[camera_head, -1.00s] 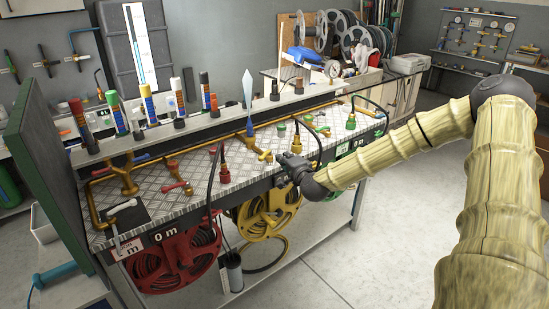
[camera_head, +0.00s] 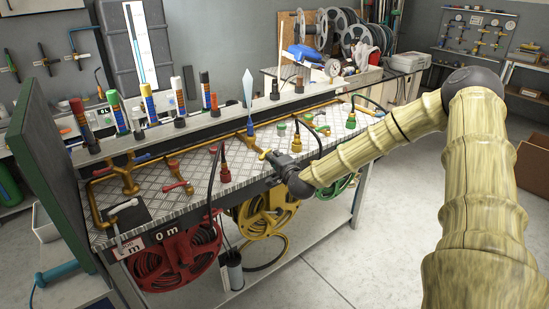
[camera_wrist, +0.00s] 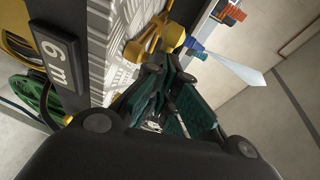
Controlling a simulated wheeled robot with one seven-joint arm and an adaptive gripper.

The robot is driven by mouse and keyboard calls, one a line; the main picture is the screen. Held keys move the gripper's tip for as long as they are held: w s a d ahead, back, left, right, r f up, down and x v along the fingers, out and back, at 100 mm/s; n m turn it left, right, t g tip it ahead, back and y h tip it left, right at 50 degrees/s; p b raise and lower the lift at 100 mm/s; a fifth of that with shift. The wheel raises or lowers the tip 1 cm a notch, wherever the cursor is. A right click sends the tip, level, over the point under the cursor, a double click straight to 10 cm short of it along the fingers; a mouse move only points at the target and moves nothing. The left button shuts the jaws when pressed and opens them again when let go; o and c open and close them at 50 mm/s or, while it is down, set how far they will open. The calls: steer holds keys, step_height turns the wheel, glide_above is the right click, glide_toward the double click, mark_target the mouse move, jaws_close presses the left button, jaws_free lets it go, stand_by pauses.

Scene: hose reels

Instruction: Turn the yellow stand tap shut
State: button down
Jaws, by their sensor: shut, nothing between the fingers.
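The yellow stand tap (camera_head: 251,140) stands on the checker-plate bench top, with a blue nozzle and a pale blue pointed shape (camera_head: 247,88) rising above it. Its yellow handle (camera_head: 263,153) points toward my gripper. In the wrist view the yellow tap (camera_wrist: 163,36) is just beyond my fingertips, with the pale pointed shape (camera_wrist: 232,68) to its right. My gripper (camera_head: 273,158) is shut and empty at the bench's front edge, close beside the handle. My gripper also shows in the wrist view (camera_wrist: 167,80). I cannot tell whether the fingers touch the handle.
A red connector (camera_head: 224,174) with a black hose is near the tap, and a yellow one (camera_head: 297,143) is to the right. Red (camera_head: 175,255) and yellow (camera_head: 268,212) reels hang below.

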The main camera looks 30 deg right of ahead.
steer(key=shift+a, duration=0.1)
steer(key=shift+a+m+h+b, duration=0.2)
steer(key=shift+m+h+b, duration=0.1)
steer(key=shift+h, duration=0.1)
